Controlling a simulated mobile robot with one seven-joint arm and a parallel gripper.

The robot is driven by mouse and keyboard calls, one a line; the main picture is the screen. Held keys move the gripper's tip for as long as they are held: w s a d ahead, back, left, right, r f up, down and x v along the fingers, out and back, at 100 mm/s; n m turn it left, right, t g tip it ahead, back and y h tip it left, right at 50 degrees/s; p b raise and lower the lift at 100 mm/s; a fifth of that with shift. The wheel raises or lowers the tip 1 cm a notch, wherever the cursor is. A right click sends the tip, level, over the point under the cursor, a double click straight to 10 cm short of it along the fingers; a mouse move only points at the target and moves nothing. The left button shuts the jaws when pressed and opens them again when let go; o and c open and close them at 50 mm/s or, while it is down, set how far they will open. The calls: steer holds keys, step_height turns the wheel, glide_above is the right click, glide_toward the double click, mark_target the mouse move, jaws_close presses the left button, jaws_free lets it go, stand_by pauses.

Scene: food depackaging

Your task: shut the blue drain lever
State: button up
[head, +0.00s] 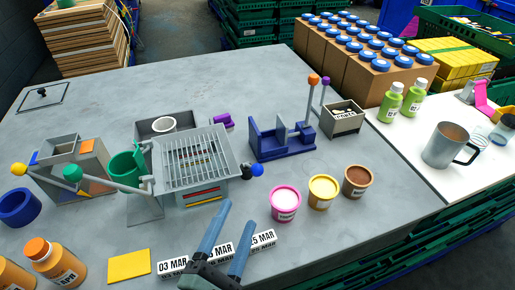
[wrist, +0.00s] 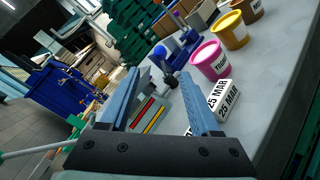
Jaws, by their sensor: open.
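The blue drain lever (head: 256,170) has a round blue knob on a dark pivot at the right side of the grey grated box (head: 197,157). In the wrist view the blue knob (wrist: 160,51) shows beyond and between my fingertips, with its short dark stem below it. My gripper (head: 238,216) has two long blue fingers, spread apart with nothing between them. It is in front of the box, nearer the front edge than the lever, and apart from it. In the wrist view my gripper (wrist: 160,76) points toward the lever and the box's striped front.
Date cards (head: 215,252) lie around and under my fingers. Pink (head: 285,205), yellow (head: 322,192) and brown tubs stand right of the lever. A blue press (head: 280,142) with upright levers stands behind. A yellow card (head: 129,265) lies front left.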

mark_target(255, 175)
steer(key=p+x, duration=0.1)
steer(key=x, duration=1.1)
steer(key=shift+w+d+p, duration=0.15)
steer(key=shift+w+p, duration=0.2)
steer(key=shift+p, duration=0.05)
jaws_close()
stand_by(0.8)
